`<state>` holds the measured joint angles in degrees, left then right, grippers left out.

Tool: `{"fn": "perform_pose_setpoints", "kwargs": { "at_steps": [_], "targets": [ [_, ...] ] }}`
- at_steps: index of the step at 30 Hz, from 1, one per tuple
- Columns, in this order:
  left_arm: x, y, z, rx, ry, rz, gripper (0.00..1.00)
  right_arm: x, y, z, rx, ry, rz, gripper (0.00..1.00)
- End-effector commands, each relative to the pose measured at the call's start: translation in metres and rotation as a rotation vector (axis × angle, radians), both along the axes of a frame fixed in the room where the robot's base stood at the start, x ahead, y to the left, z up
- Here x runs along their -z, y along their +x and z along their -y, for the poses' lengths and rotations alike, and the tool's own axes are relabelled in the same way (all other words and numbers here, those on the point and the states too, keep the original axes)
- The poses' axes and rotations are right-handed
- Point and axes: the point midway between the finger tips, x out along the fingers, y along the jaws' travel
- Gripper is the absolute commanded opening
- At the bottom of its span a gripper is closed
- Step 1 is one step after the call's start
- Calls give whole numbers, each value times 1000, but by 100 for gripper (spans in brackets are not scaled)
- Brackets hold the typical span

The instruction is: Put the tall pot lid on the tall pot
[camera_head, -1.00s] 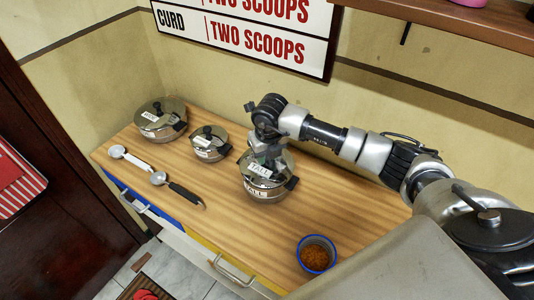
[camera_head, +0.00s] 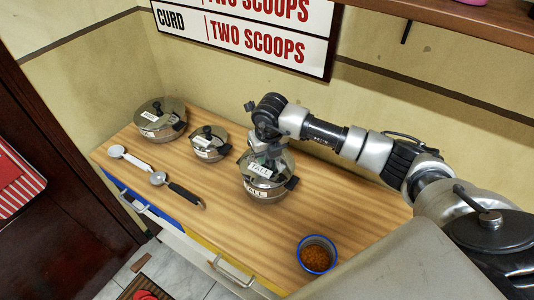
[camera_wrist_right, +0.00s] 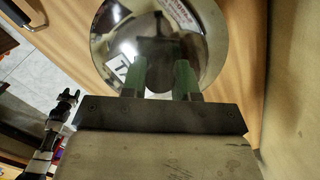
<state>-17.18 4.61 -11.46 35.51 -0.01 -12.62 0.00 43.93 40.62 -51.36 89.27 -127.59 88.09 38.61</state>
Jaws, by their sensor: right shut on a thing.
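The tall pot (camera_head: 262,190), steel with black handles and a TALL label, stands on the wooden counter. The tall pot lid (camera_head: 258,169), shiny steel with its own label, is at the pot's mouth; whether it is seated or slightly above the rim cannot be told. My right gripper (camera_head: 268,150) is over the lid and shut on its black knob. In the right wrist view the lid (camera_wrist_right: 150,45) fills the space beyond the green fingertips (camera_wrist_right: 160,75), which hide most of the knob. In the right wrist view, part of my left gripper (camera_wrist_right: 68,98) shows at lower left, its jaws apart.
A small lidded pot (camera_head: 210,143) and a wide lidded pot (camera_head: 161,118) stand to the left. Two scoops (camera_head: 178,190) lie near the front edge. A blue-rimmed cup of orange powder (camera_head: 317,254) stands at the right front. The wall is close behind.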

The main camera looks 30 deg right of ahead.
Motion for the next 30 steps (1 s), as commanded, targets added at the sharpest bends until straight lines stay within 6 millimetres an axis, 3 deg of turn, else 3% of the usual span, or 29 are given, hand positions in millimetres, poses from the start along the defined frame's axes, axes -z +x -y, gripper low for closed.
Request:
{"fn": "perform_pose_setpoints", "kwargs": {
  "at_steps": [22,23,24,30],
  "targets": [
    [11,1,0,0,0,1,55,13,0,0,0,0,1,3],
    [11,1,0,0,0,1,55,13,0,0,0,0,1,31],
    [10,1,0,0,0,1,55,12,0,0,0,0,1,37],
    [10,1,0,0,0,1,55,12,0,0,0,0,1,40]
  ]
}}
